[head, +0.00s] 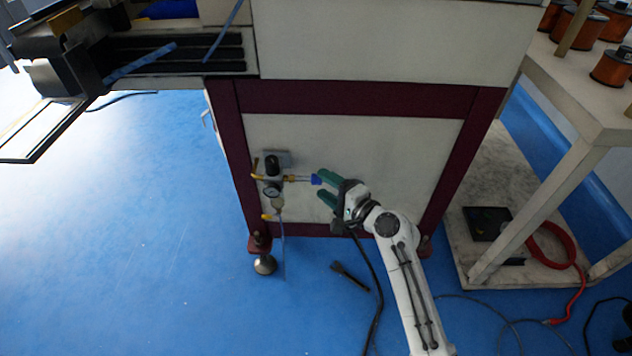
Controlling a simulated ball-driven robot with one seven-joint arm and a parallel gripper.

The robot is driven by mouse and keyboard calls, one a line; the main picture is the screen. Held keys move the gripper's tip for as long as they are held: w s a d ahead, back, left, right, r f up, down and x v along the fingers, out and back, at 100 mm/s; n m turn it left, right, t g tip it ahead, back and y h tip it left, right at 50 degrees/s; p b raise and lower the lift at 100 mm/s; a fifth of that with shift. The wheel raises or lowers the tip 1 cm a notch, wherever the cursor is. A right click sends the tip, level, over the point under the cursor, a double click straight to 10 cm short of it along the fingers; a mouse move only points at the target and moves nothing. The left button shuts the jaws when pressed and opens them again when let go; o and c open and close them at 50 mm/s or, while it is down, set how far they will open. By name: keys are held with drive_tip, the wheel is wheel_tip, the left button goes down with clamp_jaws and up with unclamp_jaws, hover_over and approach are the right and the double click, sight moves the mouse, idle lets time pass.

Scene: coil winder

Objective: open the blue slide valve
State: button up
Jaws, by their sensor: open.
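The blue slide valve (316,180) is a small blue piece at the right end of a thin line coming from the air regulator (272,172) on the machine's front panel. My gripper (320,185) reaches in from the lower right, with its green fingers apart. The valve shows right at the fingertips, close to the upper finger. I cannot tell whether a finger touches it or how deep it sits between them. The valve's right end may be partly hidden by the upper finger. Its slide position is too small to make out.
The regulator has a round gauge and yellow fittings, with a hose hanging below. The machine's dark red frame (350,98) surrounds the pale panel. A dark cable (378,290) trails near my arm. A shelf with copper spools (612,66) stands at right. Blue floor at left is clear.

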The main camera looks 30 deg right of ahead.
sight(316, 177)
drive_tip(key=shift+b+x, duration=0.35)
drive_tip(key=shift+x, duration=1.7)
clamp_jaws()
